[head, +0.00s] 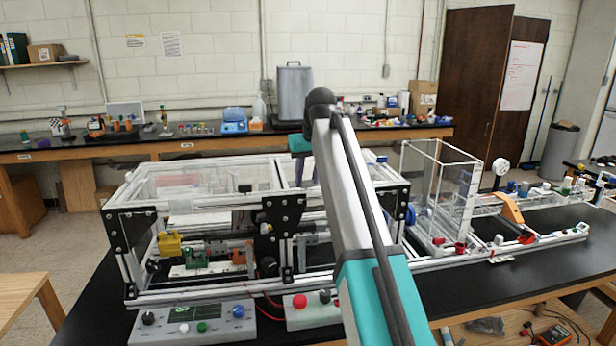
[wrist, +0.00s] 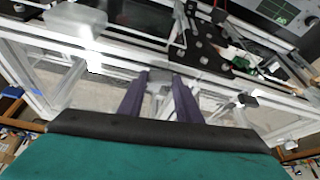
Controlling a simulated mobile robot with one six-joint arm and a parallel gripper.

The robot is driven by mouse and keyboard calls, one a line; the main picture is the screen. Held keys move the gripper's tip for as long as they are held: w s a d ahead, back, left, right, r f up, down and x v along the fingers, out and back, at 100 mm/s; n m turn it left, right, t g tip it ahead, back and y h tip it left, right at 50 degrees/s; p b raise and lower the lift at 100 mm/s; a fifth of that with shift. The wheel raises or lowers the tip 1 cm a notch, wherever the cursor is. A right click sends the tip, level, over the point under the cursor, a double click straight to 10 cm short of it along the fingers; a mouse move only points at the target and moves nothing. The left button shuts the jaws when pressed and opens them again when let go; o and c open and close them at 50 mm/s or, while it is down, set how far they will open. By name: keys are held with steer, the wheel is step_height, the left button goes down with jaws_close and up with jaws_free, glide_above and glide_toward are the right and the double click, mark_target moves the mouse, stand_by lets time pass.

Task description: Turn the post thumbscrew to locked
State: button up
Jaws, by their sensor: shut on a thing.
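My gripper (wrist: 160,84) has two dark purple fingers shut on a small grey piece (wrist: 159,88) at the frame's top. I cannot tell whether this piece is a lid handle or part of a screw. In the head view my gripper (head: 302,184) is at the top of the extrusion frame (head: 165,297), partly hidden by my arm. I cannot pick out the post thumbscrew for sure or read its setting. A blue knob (head: 410,214) shows at the frame's right side.
A clear lid (head: 205,180) with a black handle (head: 245,188) covers the left top. Control boxes (head: 192,322) stand in front. A clear-walled box (head: 440,190) and a rail assembly stand to the right. Black bench top is bare at the right front.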

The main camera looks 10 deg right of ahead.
steer(key=shift+a+m+h, duration=0.1)
steer(key=shift+m+h, duration=0.2)
steer(key=shift+m, duration=0.6)
steer(key=o, duration=1)
steer(key=shift+o, duration=0.2)
steer(key=shift+r, duration=0.1)
steer(key=p+v, duration=0.8)
steer(key=v, duration=0.5)
steer(key=shift+s+r, duration=0.2)
steer(key=shift+r, duration=0.05)
steer(key=shift+f, duration=0.1)
